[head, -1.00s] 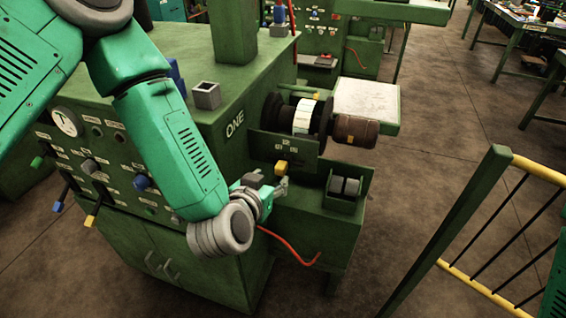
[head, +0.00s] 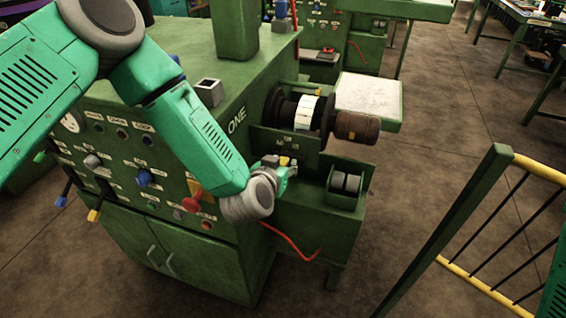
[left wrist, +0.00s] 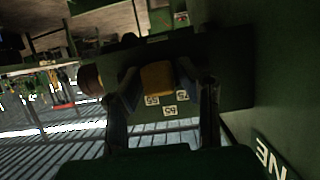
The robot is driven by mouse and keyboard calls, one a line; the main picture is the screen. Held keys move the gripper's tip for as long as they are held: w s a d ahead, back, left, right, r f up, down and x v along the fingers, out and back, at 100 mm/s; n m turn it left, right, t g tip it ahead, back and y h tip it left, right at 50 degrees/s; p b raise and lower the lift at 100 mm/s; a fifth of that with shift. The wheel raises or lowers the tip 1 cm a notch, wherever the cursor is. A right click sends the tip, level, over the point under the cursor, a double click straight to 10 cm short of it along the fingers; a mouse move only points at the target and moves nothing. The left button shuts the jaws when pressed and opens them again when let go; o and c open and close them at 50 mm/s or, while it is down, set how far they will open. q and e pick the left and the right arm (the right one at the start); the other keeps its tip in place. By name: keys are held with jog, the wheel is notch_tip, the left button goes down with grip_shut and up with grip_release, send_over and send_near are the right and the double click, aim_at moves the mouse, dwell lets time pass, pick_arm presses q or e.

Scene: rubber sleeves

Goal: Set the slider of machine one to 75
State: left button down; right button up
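Machine one (head: 205,110) is a green cabinet marked ONE. Its yellow-orange slider knob (head: 284,161) is at the side, below a dark plate with small white labels. In the left wrist view the knob (left wrist: 157,77) is between my left gripper's fingers. Labels 55, 65 and 75 (left wrist: 182,95) appear upside down near it. My left gripper (head: 279,163) is at the knob, with one finger on each side; whether both fingers press on it is unclear. The slider's exact setting cannot be read. My right gripper is out of view.
A dark spool (head: 306,115) and brown cylinder (head: 357,127) stick out behind the plate. A small green box (head: 345,187) with grey rollers is right of the gripper. A red cable (head: 290,243) hangs below. A yellow-green railing (head: 490,220) stands at right, with open floor between.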

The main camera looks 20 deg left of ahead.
pick_arm(q)
jog(key=shift+w+a, duration=0.1)
jog(key=shift+a, duration=1.05)
jog(key=c, duration=1.3)
grip_release()
jog(key=shift+a, duration=0.1)
jog(key=v, duration=1.2)
jog(key=shift+a+f, duration=0.1)
